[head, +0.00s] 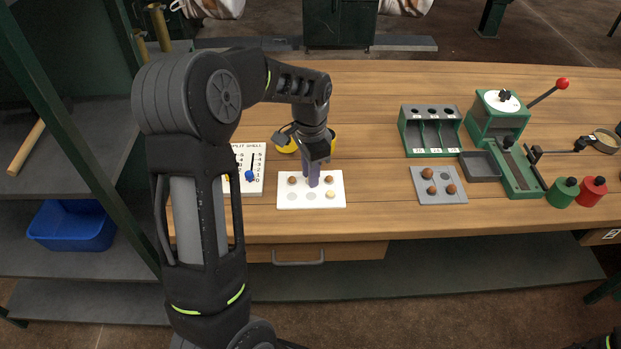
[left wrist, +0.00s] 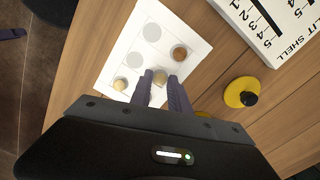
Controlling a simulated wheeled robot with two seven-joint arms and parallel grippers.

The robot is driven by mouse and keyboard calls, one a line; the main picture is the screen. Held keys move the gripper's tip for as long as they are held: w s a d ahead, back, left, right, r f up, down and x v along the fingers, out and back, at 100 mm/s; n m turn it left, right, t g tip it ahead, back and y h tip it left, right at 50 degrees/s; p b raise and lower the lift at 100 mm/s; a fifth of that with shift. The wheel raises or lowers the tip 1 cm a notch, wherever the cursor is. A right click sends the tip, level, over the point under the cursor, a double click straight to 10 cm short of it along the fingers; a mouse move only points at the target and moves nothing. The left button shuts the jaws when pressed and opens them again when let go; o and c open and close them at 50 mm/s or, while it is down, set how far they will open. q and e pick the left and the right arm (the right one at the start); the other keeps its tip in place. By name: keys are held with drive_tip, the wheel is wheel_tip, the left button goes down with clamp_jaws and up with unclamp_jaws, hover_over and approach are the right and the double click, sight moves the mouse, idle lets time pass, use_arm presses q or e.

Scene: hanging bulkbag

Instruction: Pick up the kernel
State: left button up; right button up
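A white card (head: 286,203) with round spots lies on the bench; it also shows in the left wrist view (left wrist: 204,44). A brown kernel-like piece (head: 292,181) sits on its far left spot, another (head: 329,180) on its far right spot, and a pale one (head: 331,195) on its near right spot. My left gripper (head: 312,184) points down at the far middle spot. In the left wrist view its fingers (left wrist: 160,75) stand on either side of a small tan piece (left wrist: 160,79). Whether they press on it cannot be told.
A SPLIT SHELL score board (head: 258,182) and yellow pieces (head: 287,147) stand close by on the left. A grey plate with brown pieces (head: 424,196), a green three-slot box (head: 403,140) and a green lever press (head: 484,127) stand to the right. Bare wood lies between.

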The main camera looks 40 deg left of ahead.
use_arm(q)
clamp_jaws()
idle(0.7)
wheel_tip(320, 180, up, 10)
idle(0.4)
idle(0.5)
